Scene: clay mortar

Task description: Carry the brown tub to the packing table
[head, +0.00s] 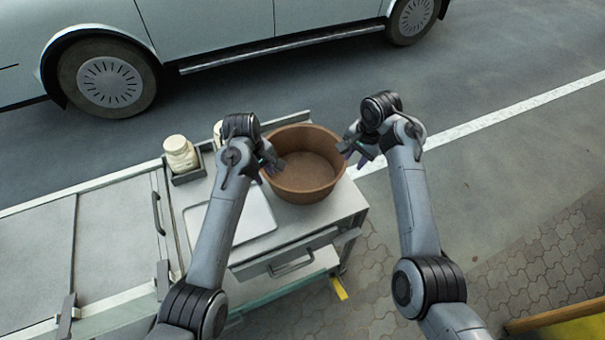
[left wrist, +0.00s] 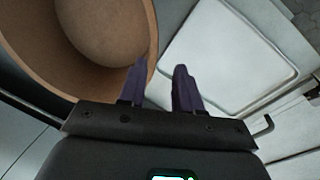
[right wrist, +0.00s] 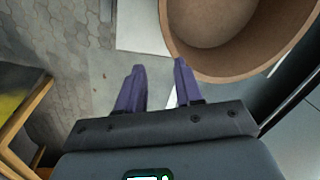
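The brown tub (head: 305,176) stands upright on a light grey cart top (head: 335,208), near its right end. It looks empty inside. My left gripper (head: 270,166) is open at the tub's left rim. In the left wrist view, its fingers (left wrist: 160,86) lie either side of the rim line, with nothing visibly gripped. My right gripper (head: 354,150) is open at the tub's right rim. In the right wrist view, one finger overlaps the tub's edge and the other is outside it (right wrist: 157,84). Contact with the rim cannot be told. I cannot tell which surface is the packing table.
A flat pale tray (head: 262,220) lies left of the tub. A white jar (head: 180,153) stands in a holder behind it; another is partly hidden by my left arm. A yellow-edged structure (head: 560,316) is at bottom right. A parked vehicle (head: 220,30) is behind. Paving at right is open.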

